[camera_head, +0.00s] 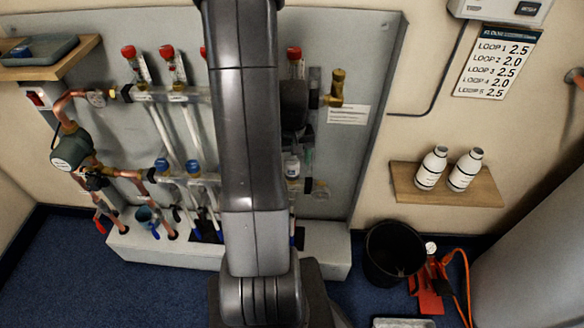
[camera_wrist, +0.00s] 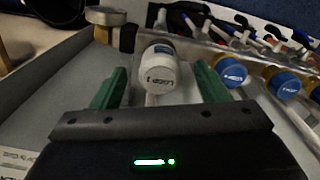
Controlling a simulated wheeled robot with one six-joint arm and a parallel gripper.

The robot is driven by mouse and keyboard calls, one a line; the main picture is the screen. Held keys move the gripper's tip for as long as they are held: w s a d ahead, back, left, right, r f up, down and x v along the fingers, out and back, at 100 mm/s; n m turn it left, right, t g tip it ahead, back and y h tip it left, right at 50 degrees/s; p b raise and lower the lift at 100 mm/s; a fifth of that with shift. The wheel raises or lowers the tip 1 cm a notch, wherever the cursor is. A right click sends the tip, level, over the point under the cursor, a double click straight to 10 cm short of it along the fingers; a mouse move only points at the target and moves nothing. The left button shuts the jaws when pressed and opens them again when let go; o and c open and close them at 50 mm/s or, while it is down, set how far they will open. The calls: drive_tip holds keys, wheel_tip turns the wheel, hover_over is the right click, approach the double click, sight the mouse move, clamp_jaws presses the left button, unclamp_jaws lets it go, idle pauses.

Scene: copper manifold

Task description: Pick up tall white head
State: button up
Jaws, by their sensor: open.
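The tall white head (camera_wrist: 158,70) is a white cylinder with a label that seems to read LOOP. In the wrist view it stands between the two green fingers of my gripper (camera_wrist: 158,86). The fingers are open, one on each side, with a visible gap to the head. In the head view a small white head (camera_head: 292,165) shows just right of my arm, on the lower manifold bar. My gripper is mostly hidden behind the arm there.
Blue-capped heads (camera_wrist: 232,71) stand right of the white head in the wrist view. In the head view, red-capped tubes (camera_head: 172,66) rise from the upper bar. Two white bottles (camera_head: 432,168) stand on a wooden shelf (camera_head: 480,195).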

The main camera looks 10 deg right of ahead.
sight(292, 161)
drive_tip(key=shift+f, duration=1.55)
drive_tip(key=shift+c, duration=0.2)
drive_tip(key=c, duration=1)
drive_tip(key=shift+c, duration=0.3)
drive_tip(key=shift+r, duration=0.15)
